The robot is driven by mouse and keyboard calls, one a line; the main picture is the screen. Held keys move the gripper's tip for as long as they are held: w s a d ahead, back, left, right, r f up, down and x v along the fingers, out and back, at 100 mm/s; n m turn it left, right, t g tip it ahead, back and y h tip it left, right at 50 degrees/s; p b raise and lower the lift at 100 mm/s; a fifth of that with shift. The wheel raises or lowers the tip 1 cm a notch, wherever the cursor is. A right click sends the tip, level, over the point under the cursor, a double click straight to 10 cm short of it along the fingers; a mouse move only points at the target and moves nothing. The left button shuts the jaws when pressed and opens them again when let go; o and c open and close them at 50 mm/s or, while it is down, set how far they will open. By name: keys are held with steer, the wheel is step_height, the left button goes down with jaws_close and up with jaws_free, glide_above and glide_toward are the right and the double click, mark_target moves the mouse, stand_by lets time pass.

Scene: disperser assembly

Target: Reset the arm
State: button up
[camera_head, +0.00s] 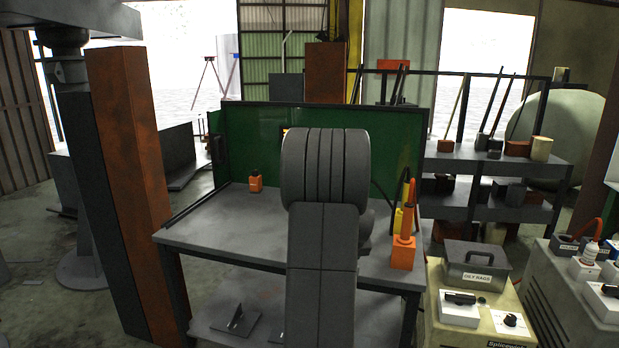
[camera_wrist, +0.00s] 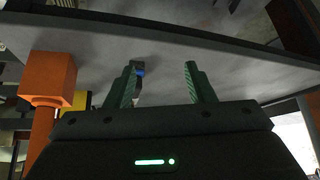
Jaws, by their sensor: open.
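My gripper (camera_wrist: 163,68) shows in the wrist view with its two green fingers apart. No held object is visible between them. A small dark piece with a blue part (camera_wrist: 139,72) shows right by the left finger; I cannot tell what it is or whether it touches. In the head view my own arm stands in front of the grey workbench (camera_head: 210,228) and hides my gripper. The bench surface also shows in the wrist view (camera_wrist: 90,45) beyond the fingers.
An orange block with an upright orange cylinder (camera_head: 403,252) stands at the bench's right; an orange block shows close at the left of the wrist view (camera_wrist: 48,80). A small orange item (camera_head: 256,183) sits at the bench's back left. A green panel (camera_head: 250,140) backs the bench.

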steer(key=shift+s+a+f, duration=0.5)
steer(key=shift+a+f, duration=0.05)
steer(key=shift+a, duration=0.25)
